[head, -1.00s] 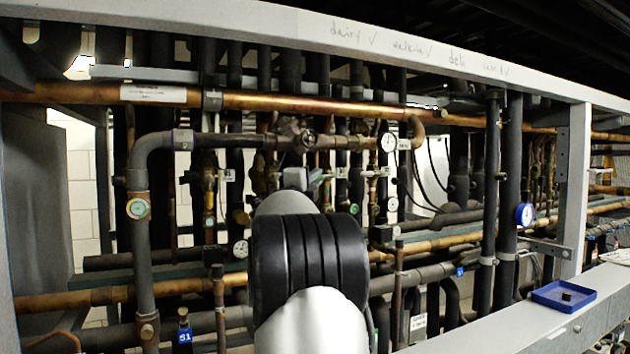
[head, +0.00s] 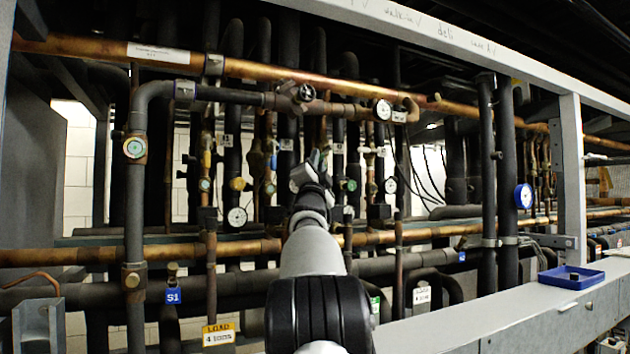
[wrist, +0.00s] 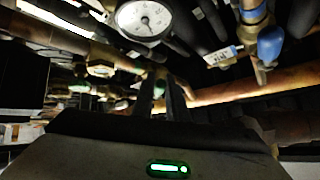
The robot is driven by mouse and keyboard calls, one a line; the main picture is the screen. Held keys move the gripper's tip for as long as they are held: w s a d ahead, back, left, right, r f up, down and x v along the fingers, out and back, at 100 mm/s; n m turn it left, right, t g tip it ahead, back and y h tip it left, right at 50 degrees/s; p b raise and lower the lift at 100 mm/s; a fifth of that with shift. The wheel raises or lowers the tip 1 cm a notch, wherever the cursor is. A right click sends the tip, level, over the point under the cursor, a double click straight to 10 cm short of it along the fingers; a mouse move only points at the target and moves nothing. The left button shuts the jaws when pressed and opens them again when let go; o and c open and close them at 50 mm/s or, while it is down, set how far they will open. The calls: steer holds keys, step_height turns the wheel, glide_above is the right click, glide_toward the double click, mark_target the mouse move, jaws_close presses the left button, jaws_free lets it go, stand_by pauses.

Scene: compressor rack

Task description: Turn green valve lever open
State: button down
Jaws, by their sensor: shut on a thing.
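In the head view my gripper (head: 314,163) is at the end of my raised arm, among the upright pipes behind the front copper pipe. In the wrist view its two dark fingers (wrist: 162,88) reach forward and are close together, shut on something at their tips. A small patch of green, seemingly the green valve lever (wrist: 157,73), shows at the fingertips. Most of the lever is hidden by the fingers and shadow, so its angle cannot be told. In the head view my gripper and arm cover that spot.
A round white gauge (wrist: 145,18) is close above the fingers in the wrist view. A blue-handled valve (wrist: 269,42) hangs to the right. Copper pipe (head: 215,253) and dark pipes cross below my gripper. A blue tray (head: 571,279) lies on the ledge at right.

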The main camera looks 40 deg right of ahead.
steer(key=shift+d+f+n+t+y+b, duration=0.2)
steer(key=shift+n+t+b, duration=0.15)
steer(key=shift+n, duration=0.2)
steer(key=shift+d+f+n+t+y+b, duration=0.1)
steer(key=shift+n+t+y+b, duration=0.15)
steer(key=shift+n+t, duration=0.25)
steer(key=shift+d+f+n+t+y+b, duration=0.15)
steer(key=shift+n+t+b, duration=0.2)
steer(key=shift+n, duration=0.2)
steer(key=shift+a+r, duration=0.1)
steer(key=c, duration=1.7)
jaws_free()
steer(key=shift+s+t, duration=0.1)
steer(key=shift+t, duration=0.2)
steer(key=shift+c, duration=0.2)
steer(key=shift+r, duration=0.15)
